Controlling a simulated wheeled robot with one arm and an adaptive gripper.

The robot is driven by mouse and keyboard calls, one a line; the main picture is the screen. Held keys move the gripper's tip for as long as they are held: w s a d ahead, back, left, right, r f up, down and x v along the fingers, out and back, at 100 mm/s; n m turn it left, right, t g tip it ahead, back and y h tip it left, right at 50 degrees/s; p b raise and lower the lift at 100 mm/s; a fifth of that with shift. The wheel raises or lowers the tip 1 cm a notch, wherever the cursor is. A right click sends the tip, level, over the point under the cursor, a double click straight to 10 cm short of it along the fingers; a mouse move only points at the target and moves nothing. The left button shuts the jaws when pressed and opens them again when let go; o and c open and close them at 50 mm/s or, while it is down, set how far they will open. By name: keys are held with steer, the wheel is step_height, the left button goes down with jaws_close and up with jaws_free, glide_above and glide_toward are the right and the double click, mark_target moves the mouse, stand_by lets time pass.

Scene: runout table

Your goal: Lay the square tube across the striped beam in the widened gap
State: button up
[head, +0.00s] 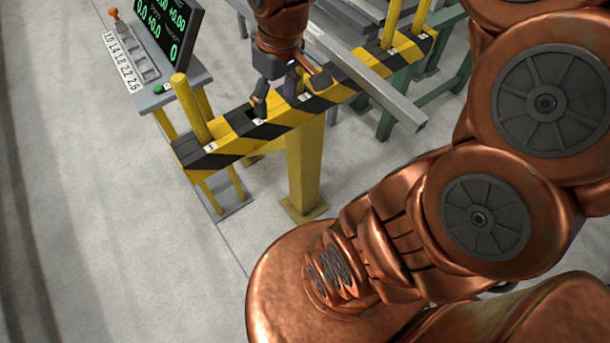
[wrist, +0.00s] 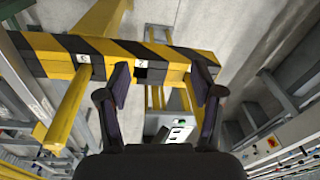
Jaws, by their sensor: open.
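The striped beam (head: 235,133), yellow and black, runs diagonally under my gripper (head: 291,94); it also shows in the wrist view (wrist: 175,72). A long grey square tube (head: 385,94) crosses over the beam to the right of my gripper, its near end jutting past the beam. I cannot tell whether it touches the beam. My gripper, also in the wrist view (wrist: 165,80), is open, its fingers apart over the beam with nothing held between them. A dark opening in the beam and a small numbered label lie between the fingers there.
Yellow posts rise from the beam at its left end (head: 191,108) and right end (head: 391,24). A yellow pedestal (head: 306,170) stands beneath. A console with a screen (head: 165,30) is at the upper left. Green-legged racking (head: 400,98) stands behind. The left floor is clear.

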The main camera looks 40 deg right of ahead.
steer(key=s+a+f+m+g, duration=0.1)
steer(key=s+a+f, duration=0.1)
steer(key=s, duration=0.6)
steer(key=s+a+f+m+g+h, duration=0.1)
steer(key=s+a, duration=0.2)
steer(key=s, duration=0.4)
steer(key=shift+s+f+g, duration=0.3)
steer(key=shift+s+f, duration=0.05)
steer(key=shift+a, duration=0.1)
step_height(320, 180, up, 4)
steer(key=p, duration=0.4)
steer(key=shift+r, duration=0.15)
